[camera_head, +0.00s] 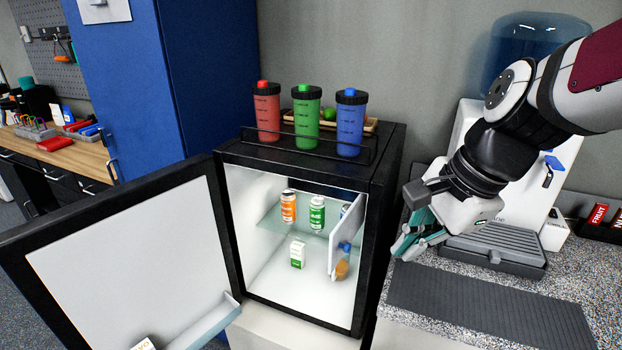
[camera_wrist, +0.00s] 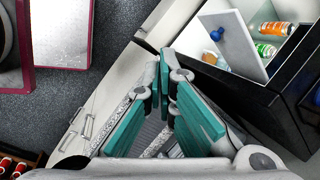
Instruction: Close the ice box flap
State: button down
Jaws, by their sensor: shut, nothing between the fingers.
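The ice box flap (camera_head: 340,242) is a small white panel standing open at the right side inside the mini fridge (camera_head: 383,215). In the wrist view the flap (camera_wrist: 240,45) is tilted at the upper right, with a blue knob (camera_wrist: 217,34) on its face. My gripper (camera_head: 408,246) has teal finger pads and is outside the fridge, to the right of its side wall. It is shut and empty, apart from the flap. In the wrist view my gripper (camera_wrist: 172,85) is in the lower middle. The inside of the ice box is mostly hidden.
The fridge door (camera_head: 130,265) stands wide open to the left. Three shaker bottles (camera_head: 307,110) stand on top. A water dispenser (camera_head: 470,135) is behind my gripper.

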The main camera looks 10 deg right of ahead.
jog(key=w+d+f+m+p, duration=0.1)
jog(key=w+d+f+m, duration=0.2)
jog(key=w+m, duration=0.5)
jog(key=w+a+f+m+b, duration=0.1)
jog(key=w+a+f+m, duration=0.1)
jog(key=a+f, duration=0.4)
jog(key=shift+w+f+y, duration=0.4)
jog(key=shift+f, duration=0.85)
